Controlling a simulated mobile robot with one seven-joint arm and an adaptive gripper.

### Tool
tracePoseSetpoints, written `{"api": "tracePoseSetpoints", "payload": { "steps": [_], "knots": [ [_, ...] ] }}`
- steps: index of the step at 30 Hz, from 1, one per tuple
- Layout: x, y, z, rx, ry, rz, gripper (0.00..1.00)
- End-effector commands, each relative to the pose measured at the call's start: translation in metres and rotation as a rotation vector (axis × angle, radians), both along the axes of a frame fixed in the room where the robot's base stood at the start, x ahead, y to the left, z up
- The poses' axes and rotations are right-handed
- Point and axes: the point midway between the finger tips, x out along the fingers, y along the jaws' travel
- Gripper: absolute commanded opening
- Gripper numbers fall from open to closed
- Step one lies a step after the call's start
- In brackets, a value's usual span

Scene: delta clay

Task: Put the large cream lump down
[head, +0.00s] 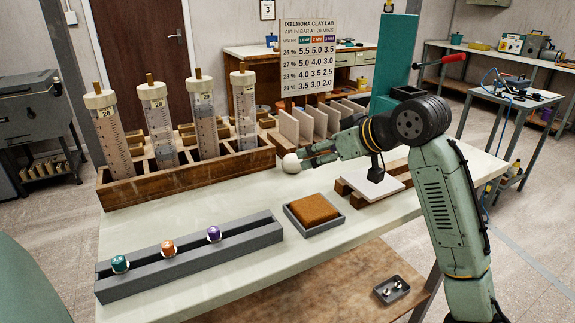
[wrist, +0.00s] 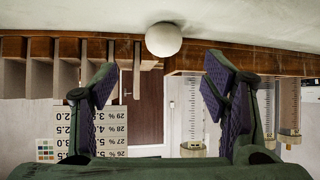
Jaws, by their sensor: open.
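The large cream lump (head: 291,163) is a smooth pale ball beside the wooden rack's right end, at my fingertips; it appears to rest on the pale worktop. It also shows in the upside-down wrist view (wrist: 163,40), centred between my fingers and just beyond their tips. My gripper (head: 306,156) reaches in low from the right. In the wrist view my gripper (wrist: 158,68) has its purple-padded fingers spread wide, with clear gaps on both sides of the lump. Nothing is held between the pads.
The wooden rack (head: 190,187) holds several clear cylinders. A sponge tray (head: 335,223) and a grey grooved bar (head: 190,258) with green, orange and purple caps lie in front. A white plate (head: 365,192) sits right, under my arm. Worktop (head: 240,200) between rack and bar is clear.

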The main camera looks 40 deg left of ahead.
Motion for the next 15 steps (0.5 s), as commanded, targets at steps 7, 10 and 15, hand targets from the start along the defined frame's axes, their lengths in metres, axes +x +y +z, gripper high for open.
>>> {"api": "tracePoseSetpoints", "payload": {
  "steps": [7,10,15],
  "knots": [
    [0.005,0.031,-0.019,0.001,0.0,0.001,0.68],
    [0.006,0.036,-0.023,0.003,-0.002,0.0,0.68],
    [0.006,0.055,-0.03,0.0,0.0,0.001,0.68]
  ]
}}
